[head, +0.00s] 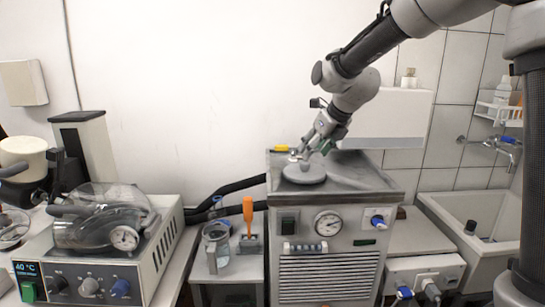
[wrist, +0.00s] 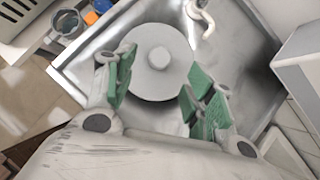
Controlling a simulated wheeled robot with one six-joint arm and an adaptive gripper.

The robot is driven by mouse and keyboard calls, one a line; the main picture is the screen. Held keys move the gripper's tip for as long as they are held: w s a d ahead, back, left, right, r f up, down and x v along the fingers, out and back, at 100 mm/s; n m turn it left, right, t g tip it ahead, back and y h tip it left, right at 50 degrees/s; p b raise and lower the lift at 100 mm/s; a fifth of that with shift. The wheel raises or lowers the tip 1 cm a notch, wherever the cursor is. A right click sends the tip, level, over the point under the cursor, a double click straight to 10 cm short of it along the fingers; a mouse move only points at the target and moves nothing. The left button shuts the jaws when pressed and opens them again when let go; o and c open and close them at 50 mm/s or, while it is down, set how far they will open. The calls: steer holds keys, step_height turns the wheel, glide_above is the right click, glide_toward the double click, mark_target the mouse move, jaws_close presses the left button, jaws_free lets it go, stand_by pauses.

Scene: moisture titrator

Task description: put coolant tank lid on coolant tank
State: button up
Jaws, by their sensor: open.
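The coolant tank (head: 337,232) is a grey box with a dial gauge and a slatted front. The coolant tank lid (head: 304,173) is a round light-grey disc on the tank's metal top, toward its front left. In the wrist view the lid (wrist: 152,84) shows a small central knob (wrist: 159,57). My gripper (head: 309,157) is just above the lid. In the wrist view my gripper (wrist: 160,75) is open, its green-padded fingers apart on either side of the knob and over the disc. It holds nothing. Whatever is under the lid is hidden, so I cannot tell how it is seated.
A bent pipe (wrist: 200,15) rises from the tank top behind the lid. A white wall box (head: 385,115) hangs behind the tank. On the left stand a glass jar (head: 216,247), an orange-handled tool (head: 248,213) and a bath unit (head: 110,245). A sink (head: 480,230) is at right.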

steer(key=shift+s+d+r, duration=0.25)
steer(key=shift+s+r, duration=0.1)
steer(key=shift+r, duration=0.25)
steer(key=v, duration=1.1)
steer(key=s+d+f+n+h, duration=0.1)
steer(key=s+d+f+n, duration=0.2)
steer(key=s+d+n, duration=0.3)
steer(key=s+d+f+n+g+h, duration=0.1)
steer(key=s+d+f+n, duration=0.2)
steer(key=s+d+n, duration=0.4)
steer(key=s+d+f+n+h, duration=0.1)
steer(key=s+d+f+n, duration=0.3)
steer(key=s+n, duration=1.2)
steer(key=d, duration=0.3)
steer(key=shift+n+h, duration=0.3)
